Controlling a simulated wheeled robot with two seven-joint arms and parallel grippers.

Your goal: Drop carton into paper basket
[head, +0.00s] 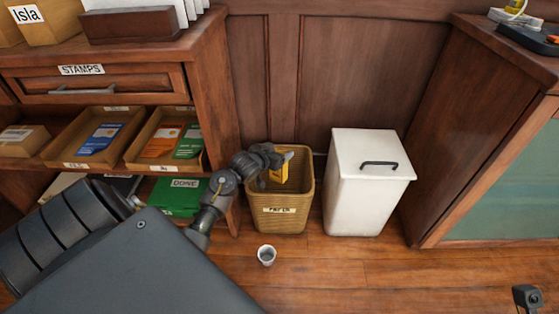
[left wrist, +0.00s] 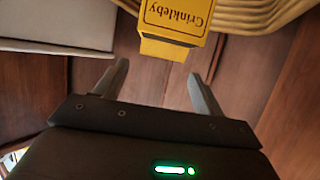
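The yellow carton (head: 280,174) is inside the mouth of the tan wicker paper basket (head: 279,222), which stands on the floor. In the left wrist view the carton (left wrist: 172,25), lettered "Crinkleby", lies just beyond my fingertips, close to the basket's ribbed wall (left wrist: 250,17). My left gripper (head: 281,160) reaches over the basket's left rim at the carton. In the left wrist view its two fingers (left wrist: 158,70) stand wide apart with nothing between them. The carton's lower part is hidden in the head view, and I cannot tell whether it rests on the basket's bottom.
A white lidded bin (head: 365,185) stands right of the basket. A small white cup (head: 266,255) is on the floor in front. The bookcase (head: 205,70) with trays and a green box (head: 178,196) is at left, a wooden cabinet (head: 470,120) at right. Floor at front right is mostly clear.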

